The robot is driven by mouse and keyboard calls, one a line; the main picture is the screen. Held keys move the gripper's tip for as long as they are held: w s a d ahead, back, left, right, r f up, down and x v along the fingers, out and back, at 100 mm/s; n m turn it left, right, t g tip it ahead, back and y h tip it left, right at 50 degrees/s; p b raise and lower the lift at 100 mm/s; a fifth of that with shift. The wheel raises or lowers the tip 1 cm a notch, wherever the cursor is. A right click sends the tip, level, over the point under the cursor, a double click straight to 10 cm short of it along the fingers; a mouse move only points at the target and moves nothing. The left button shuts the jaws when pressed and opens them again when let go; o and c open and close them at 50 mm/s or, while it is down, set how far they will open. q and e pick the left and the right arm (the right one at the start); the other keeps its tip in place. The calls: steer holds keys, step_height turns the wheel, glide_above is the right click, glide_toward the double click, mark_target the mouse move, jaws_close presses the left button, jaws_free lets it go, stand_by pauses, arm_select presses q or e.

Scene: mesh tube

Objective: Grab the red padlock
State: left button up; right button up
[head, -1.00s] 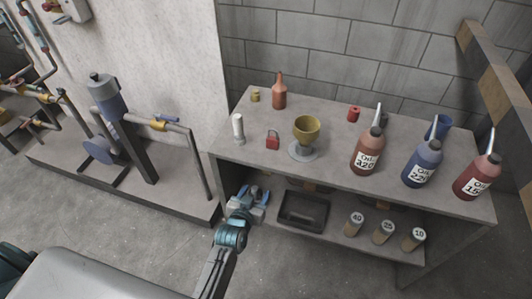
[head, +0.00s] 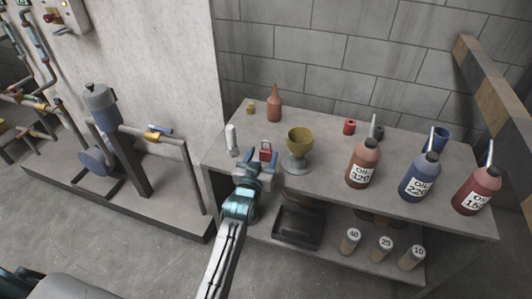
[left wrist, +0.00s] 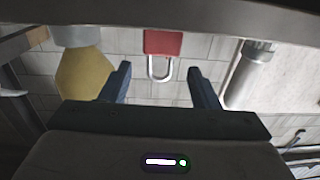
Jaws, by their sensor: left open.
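The red padlock (head: 265,152) stands on the top of the grey bench near its front edge, between a white cylinder and a goblet. It also shows in the left wrist view (left wrist: 163,43), upside down, with its pale shackle between the lines of my two fingers and beyond their tips. My left gripper (head: 260,163) is at the bench's front edge, just in front of the padlock. Its blue fingers (left wrist: 160,78) are open, with nothing between them. My right gripper is not in view.
The yellow goblet (head: 299,142) stands close right of the padlock. The white cylinder (head: 231,140) stands close left. A brown bottle (head: 274,104) is behind. Oil bottles (head: 363,164) stand farther right. A dark tray (head: 298,226) sits on the lower shelf.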

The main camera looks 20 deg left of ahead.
mark_target(266, 151)
arm_select(q)
steer(key=w, duration=0.3)
steer(key=shift+f, duration=0.1)
steer(key=c, duration=1.1)
